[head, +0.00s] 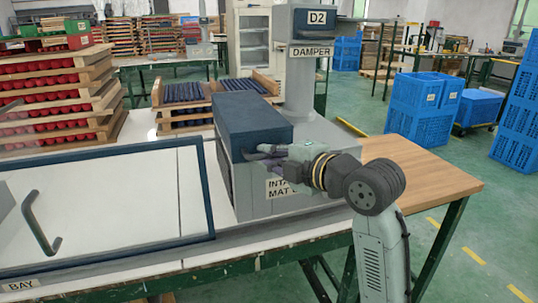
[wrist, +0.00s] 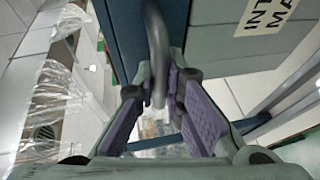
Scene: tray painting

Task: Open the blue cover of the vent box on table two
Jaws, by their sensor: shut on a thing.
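The vent box (head: 285,200) is a grey box on the table, with a partly hidden label reading "INTA… MAT…". Its dark blue cover (head: 250,118) lies on top and looks closed. My gripper (head: 262,153) is at the cover's front edge, reaching in from the right. In the wrist view, a dark grey curved handle (wrist: 157,38) passes between the purple-padded fingers of my gripper (wrist: 160,88), which is shut on it. The dark blue cover (wrist: 112,35) shows beside the handle.
A blue-framed white panel (head: 110,205) with its own grey handle (head: 40,222) stands left of the box, marked "BAY". A grey column (head: 312,75) labelled "DAMPER" rises behind. Stacked wooden trays (head: 55,105) stand at left. The wooden tabletop (head: 425,170) at right is bare.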

